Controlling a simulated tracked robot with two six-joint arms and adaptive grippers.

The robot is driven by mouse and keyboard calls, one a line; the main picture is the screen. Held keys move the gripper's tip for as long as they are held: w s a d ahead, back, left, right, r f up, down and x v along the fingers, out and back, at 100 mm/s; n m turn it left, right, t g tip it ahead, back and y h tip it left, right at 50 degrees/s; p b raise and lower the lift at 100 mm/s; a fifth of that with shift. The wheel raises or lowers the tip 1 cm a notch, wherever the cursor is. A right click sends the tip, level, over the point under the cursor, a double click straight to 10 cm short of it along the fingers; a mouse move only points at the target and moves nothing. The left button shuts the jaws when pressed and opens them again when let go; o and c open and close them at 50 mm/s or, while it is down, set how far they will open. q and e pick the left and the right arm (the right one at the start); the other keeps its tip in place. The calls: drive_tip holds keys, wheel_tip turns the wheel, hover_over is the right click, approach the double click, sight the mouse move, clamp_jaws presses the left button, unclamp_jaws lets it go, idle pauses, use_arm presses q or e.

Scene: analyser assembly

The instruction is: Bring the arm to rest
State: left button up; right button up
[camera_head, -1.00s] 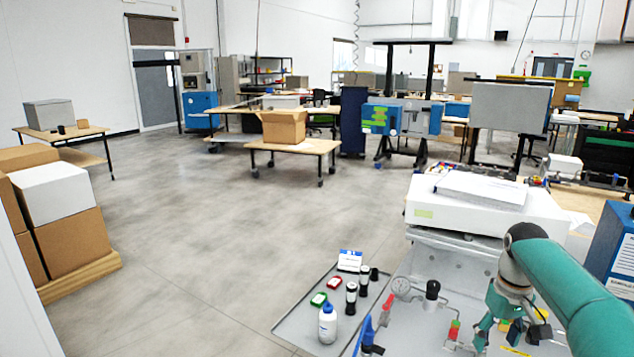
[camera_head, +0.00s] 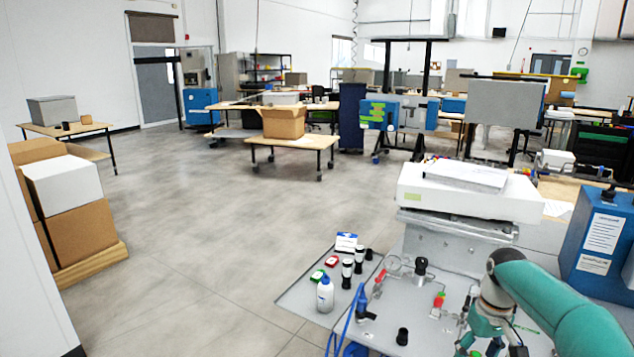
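My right arm comes in from the right, with its teal gripper (camera_head: 480,346) low over the grey work panel (camera_head: 385,325) at the bottom right. Its two fingers look spread apart, and I see nothing held between them, though the tips are near the picture's lower edge. A gauge with a red-handled fitting (camera_head: 394,264) and a black-knobbed valve (camera_head: 420,268) are on the panel, left of the gripper. A small black cap (camera_head: 402,337) stands on it as well. My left gripper is not in view.
A white bottle (camera_head: 325,296) and small dark vials (camera_head: 347,272) stand on a tray left of the panel. A white instrument (camera_head: 465,200) is behind the gripper. A blue box (camera_head: 600,245) stands at right. Open floor lies left, beside stacked cartons (camera_head: 85,233).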

drive_tip(key=s+a+f+y, duration=0.1)
drive_tip(key=s+a+f, duration=0.2)
drive_tip(key=a+f, duration=0.3)
drive_tip(key=s+a+f+y, duration=0.1)
drive_tip(key=s+a+f, duration=0.25)
drive_tip(key=f, duration=0.45)
drive_tip(key=s+a+f+y, duration=0.1)
drive_tip(key=s+a+f, duration=0.2)
drive_tip(key=a+f, duration=0.35)
drive_tip(key=s+a+f+m, duration=0.1)
drive_tip(key=s+a+f, duration=0.1)
drive_tip(key=s, duration=0.8)
drive_tip(key=s+a+f+m, duration=0.2)
drive_tip(key=s+f, duration=0.3)
drive_tip(key=s, duration=0.5)
drive_tip(key=shift+a+t+y, duration=0.3)
drive_tip(key=shift+a, duration=0.3)
drive_tip(key=shift+c, duration=0.3)
